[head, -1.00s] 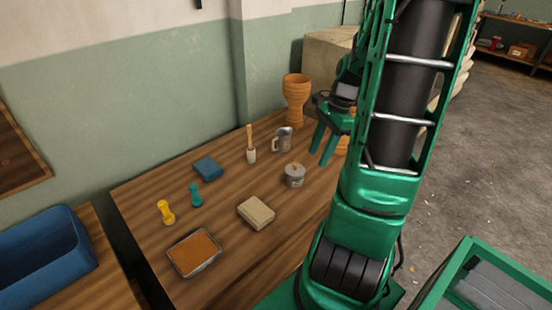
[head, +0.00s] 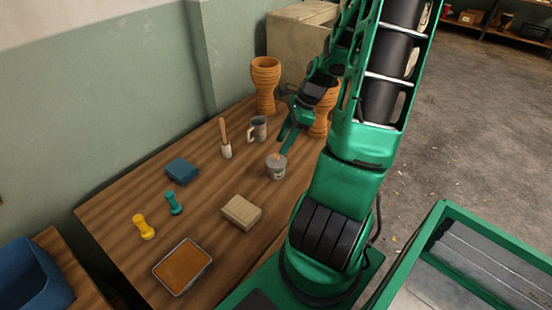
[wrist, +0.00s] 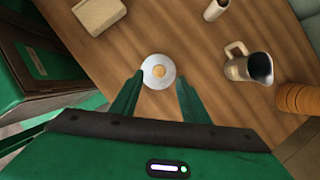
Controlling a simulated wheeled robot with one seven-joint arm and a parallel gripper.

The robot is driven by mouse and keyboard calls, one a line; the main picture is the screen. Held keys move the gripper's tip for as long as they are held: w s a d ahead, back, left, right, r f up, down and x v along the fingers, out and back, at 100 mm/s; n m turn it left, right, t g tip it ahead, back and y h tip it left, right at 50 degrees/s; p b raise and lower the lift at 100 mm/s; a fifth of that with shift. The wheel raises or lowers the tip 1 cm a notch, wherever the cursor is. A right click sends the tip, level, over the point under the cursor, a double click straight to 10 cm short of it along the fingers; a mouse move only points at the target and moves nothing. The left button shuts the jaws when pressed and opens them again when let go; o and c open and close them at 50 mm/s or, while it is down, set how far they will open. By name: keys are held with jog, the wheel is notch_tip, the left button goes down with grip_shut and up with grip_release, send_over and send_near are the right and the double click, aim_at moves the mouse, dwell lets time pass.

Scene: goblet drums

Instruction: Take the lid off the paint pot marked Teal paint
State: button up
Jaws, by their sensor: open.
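The paint pot (head: 277,172) is a small grey can with a pale label, too small to read, standing upright on the wooden table. Its round lid (wrist: 159,71) is on it, with an orange-tan knob (wrist: 159,71) in the middle. My gripper (head: 286,141) is open and empty, just above and behind the pot in the head view. In the wrist view, my gripper (wrist: 157,82) has its two green fingers spread, tips near the lid's lower edge on either side. I cannot tell the exact height gap.
Orange goblet drums (head: 265,85) stand at the back.

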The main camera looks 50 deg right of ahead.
aim_at(276, 154)
jog(key=x, duration=0.5)
jog(key=shift+a+r, duration=0.1)
grip_shut()
